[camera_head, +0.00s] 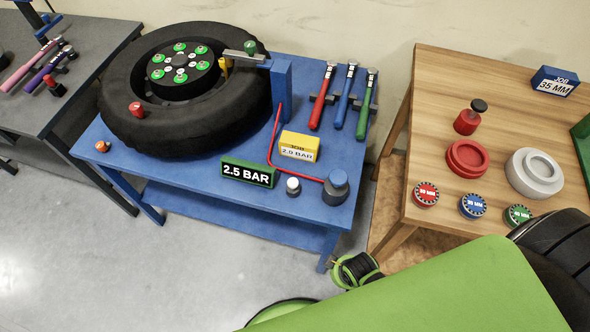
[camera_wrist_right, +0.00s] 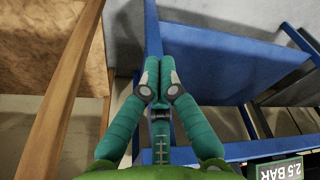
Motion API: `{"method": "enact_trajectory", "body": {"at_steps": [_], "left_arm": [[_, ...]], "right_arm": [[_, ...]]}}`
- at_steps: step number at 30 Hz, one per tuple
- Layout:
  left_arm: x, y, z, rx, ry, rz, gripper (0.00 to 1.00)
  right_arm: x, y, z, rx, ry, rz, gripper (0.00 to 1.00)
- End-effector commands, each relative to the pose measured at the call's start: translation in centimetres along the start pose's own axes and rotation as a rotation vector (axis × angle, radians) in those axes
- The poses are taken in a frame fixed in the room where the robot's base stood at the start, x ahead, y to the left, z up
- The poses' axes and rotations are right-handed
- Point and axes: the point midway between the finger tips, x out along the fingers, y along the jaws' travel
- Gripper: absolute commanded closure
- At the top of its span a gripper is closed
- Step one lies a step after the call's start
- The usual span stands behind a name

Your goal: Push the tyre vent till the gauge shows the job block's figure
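The tyre (camera_head: 200,137) lies flat on the blue table (camera_head: 205,172). A small grey button with a white top (camera_head: 293,186) stands right of the gauge. A blue-grey knob (camera_head: 336,188) at the corner joins a red hose. I cannot tell which is the vent. My right gripper (camera_wrist_right: 160,82) is shut and empty, below table height. My left gripper is out of view.
A wooden table (camera_head: 433,150) with red and grey round parts and a blue 35 MM job block (camera_head: 554,82) stands right. A grey bench (camera_head: 50,95) stands left. My green arm covers the lower right.

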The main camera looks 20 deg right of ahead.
Motion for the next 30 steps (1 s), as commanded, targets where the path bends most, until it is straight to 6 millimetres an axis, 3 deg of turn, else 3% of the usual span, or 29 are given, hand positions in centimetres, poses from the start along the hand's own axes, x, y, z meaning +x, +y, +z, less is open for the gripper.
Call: {"method": "enact_trajectory", "body": {"at_steps": [1,6,12,15,18,24,30], "left_arm": [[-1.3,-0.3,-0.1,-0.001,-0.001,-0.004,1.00],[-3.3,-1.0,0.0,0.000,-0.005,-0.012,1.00],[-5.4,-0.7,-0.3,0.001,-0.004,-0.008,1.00],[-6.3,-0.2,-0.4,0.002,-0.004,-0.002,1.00],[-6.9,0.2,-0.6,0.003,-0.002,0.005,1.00],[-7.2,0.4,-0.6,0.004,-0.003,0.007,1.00],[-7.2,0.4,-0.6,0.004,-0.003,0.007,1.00]], "right_arm": [[-2.9,0.1,-1.6,0.002,0.016,0.001,1.00],[-10.4,0.4,-5.5,0.013,0.055,0.000,1.00],[-18.5,0.3,-9.9,0.039,0.129,-0.028,1.00],[-21.5,-0.2,-12.8,0.061,0.190,-0.068,1.00],[-22.8,-1.0,-16.5,0.102,0.265,-0.140,1.00],[-21.5,-1.3,-24.2,0.258,0.395,-0.301,1.00],[-20.5,0.0,-28.8,0.398,0.463,-0.389,1.00]]}}
